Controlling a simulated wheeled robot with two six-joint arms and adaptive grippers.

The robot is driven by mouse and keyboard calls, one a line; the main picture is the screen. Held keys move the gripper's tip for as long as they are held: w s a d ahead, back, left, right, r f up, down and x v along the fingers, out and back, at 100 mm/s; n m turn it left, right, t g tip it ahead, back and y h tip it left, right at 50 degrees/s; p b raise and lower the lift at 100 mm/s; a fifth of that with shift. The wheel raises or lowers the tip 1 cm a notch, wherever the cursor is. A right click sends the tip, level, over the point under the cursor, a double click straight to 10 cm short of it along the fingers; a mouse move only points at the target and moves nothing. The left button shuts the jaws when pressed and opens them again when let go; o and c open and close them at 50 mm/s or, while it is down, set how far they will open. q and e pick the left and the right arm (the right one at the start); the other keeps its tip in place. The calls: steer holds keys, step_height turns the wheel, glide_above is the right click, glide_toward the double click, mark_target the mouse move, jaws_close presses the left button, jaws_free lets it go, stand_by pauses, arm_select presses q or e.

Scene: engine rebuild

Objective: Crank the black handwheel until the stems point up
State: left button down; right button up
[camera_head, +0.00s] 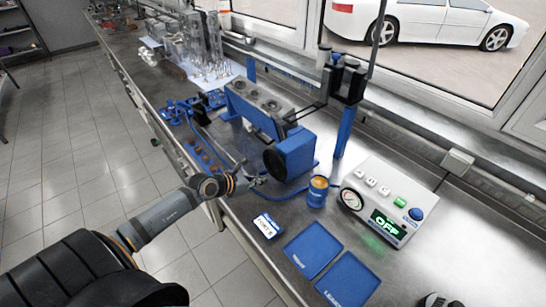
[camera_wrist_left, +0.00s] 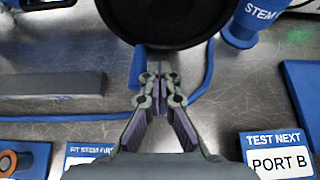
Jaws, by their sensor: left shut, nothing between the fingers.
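The black handwheel (camera_head: 274,163) is on the near left face of a blue gearbox housing (camera_head: 297,153). It also fills the top middle of the left wrist view (camera_wrist_left: 175,18). A grey cylinder head (camera_head: 255,110) is held in the blue fixture behind it, with round recesses on its upward face. I cannot make out the stems. My left gripper (camera_head: 259,181) is just below the wheel's near side. In the left wrist view the gripper (camera_wrist_left: 158,80) is shut and empty, its tips close to the wheel's lower rim; contact is unclear. My right gripper is not clearly seen.
A blue cup (camera_head: 317,194) stands near the gearbox, and a control box (camera_head: 378,203) reading OFF is to its right. A small card (camera_head: 268,226) and blue mats (camera_head: 314,249) lie in front. Dark posts (camera_head: 346,95) stand behind. A blue hose runs along the bench.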

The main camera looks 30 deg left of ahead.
arm_select(q)
steer(key=shift+a+f, duration=0.2)
steer(key=shift+a, duration=0.1)
steer(key=shift+a+r, duration=0.15)
steer(key=shift+a, duration=0.05)
steer(key=shift+w+a, duration=0.1)
steer(key=shift+a, duration=0.05)
steer(key=shift+a+r, duration=0.2)
steer(key=shift+r, duration=0.05)
steer(key=shift+w+a+r, duration=0.2)
steer(key=shift+a+r, duration=0.05)
steer(key=shift+r, duration=0.15)
